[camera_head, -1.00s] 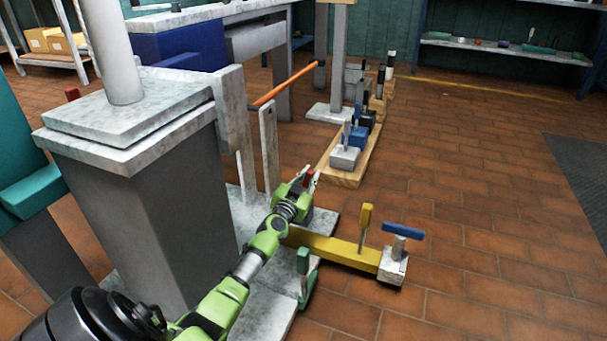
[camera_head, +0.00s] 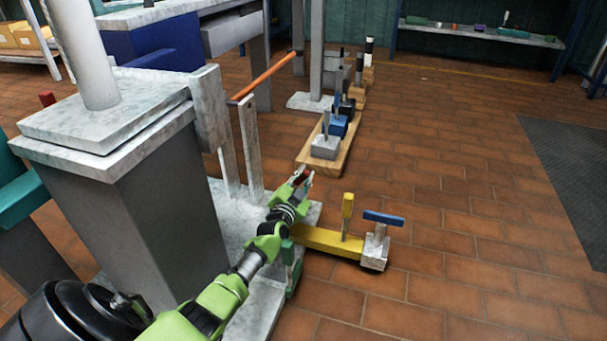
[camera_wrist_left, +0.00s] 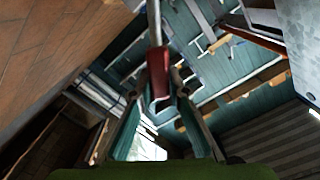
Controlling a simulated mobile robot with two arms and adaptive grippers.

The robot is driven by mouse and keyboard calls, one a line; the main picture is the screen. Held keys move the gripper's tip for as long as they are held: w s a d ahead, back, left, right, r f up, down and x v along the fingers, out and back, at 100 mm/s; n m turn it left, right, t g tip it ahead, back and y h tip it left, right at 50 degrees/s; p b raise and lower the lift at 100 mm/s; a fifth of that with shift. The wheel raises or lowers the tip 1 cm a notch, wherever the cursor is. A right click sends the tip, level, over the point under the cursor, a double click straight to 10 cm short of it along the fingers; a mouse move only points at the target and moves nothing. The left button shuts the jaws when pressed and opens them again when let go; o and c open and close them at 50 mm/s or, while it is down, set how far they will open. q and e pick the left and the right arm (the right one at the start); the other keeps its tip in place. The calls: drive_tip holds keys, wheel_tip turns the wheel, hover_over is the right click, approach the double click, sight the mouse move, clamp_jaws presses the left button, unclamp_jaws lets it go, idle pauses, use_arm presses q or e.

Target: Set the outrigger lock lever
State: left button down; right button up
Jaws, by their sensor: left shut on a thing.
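The outrigger is a yellow beam (camera_head: 325,240) running right from the pale base plate. A yellow upright lever (camera_head: 347,208) stands on it; a grey end block (camera_head: 374,252) carries a blue T-handle (camera_head: 384,218). A green lever (camera_head: 289,262) stands at the plate's edge, partly behind my arm. I cannot tell which is the lock lever. My left gripper (camera_head: 303,178) is above the plate, left of and apart from the yellow lever in the picture. It is shut on a red grip (camera_wrist_left: 158,88) with a grey rod; the rod's far end leaves the left wrist view. My right gripper is not in view.
A grey mast pedestal (camera_head: 150,210) stands at left, with pale uprights (camera_head: 250,150) and an orange bar (camera_head: 268,75) behind. A wooden board (camera_head: 318,160) with several small lever blocks lies beyond the gripper. The tiled floor at right is clear up to a dark mat (camera_head: 580,180).

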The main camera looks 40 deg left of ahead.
use_arm(q)
drive_tip(key=c, duration=1.9)
unclamp_jaws()
wheel_tip(320, 180, up, 10)
drive_tip(key=shift+f, duration=0.1)
drive_tip(key=shift+c, duration=0.4)
